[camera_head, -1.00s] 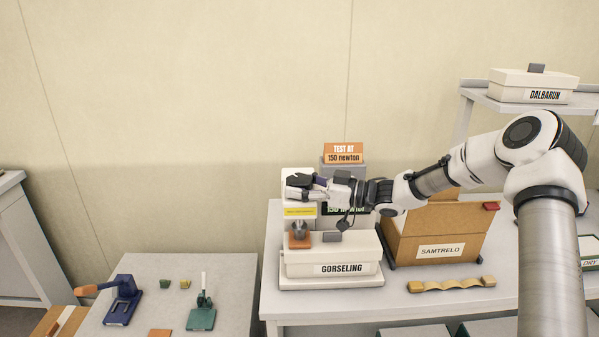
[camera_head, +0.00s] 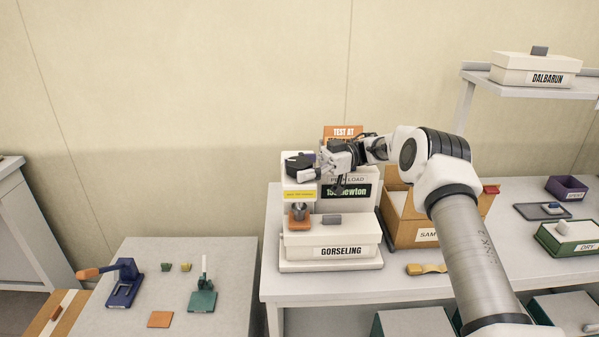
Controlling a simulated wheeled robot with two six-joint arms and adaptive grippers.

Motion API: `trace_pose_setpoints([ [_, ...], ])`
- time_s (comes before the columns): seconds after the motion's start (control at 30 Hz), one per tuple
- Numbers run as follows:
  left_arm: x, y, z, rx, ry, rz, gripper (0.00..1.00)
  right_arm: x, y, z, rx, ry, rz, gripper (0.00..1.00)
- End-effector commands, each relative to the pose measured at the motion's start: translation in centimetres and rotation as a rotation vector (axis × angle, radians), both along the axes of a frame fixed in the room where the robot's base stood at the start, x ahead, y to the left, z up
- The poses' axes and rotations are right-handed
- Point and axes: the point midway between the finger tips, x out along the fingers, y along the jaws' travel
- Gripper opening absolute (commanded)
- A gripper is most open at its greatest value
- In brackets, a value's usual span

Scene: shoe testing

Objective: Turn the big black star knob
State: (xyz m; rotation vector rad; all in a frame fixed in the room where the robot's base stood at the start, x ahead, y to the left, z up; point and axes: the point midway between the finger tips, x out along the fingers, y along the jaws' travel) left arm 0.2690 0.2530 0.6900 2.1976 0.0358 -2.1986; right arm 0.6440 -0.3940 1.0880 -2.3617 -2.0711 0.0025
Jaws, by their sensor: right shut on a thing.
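The gripper hides part of the knob. My left gripper is not in view. The machine's dark display (camera_head: 362,191) shows green text ending in "newton"; its number is partly hidden.
An orange sign reading "TEST AT" (camera_head: 343,131) stands behind my gripper. A white GORSELING box (camera_head: 330,238) stands before the machine. A cardboard box (camera_head: 397,235) stands to its right, partly behind my arm. Small tools lie on the left table (camera_head: 170,290).

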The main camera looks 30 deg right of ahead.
Motion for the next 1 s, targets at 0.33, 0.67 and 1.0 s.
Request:
trace_pose_setpoints([
  [0.33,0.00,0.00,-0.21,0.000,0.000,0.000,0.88,0.04,0.05,0.13,0.002,-0.002,0.028,0.27],
  [0.67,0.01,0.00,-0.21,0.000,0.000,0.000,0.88,0.05,0.03,0.14,0.002,-0.002,0.026,0.88],
  [1.0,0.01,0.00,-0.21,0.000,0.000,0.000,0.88,0.04,0.02,0.62,0.002,-0.003,0.026,0.88],
])
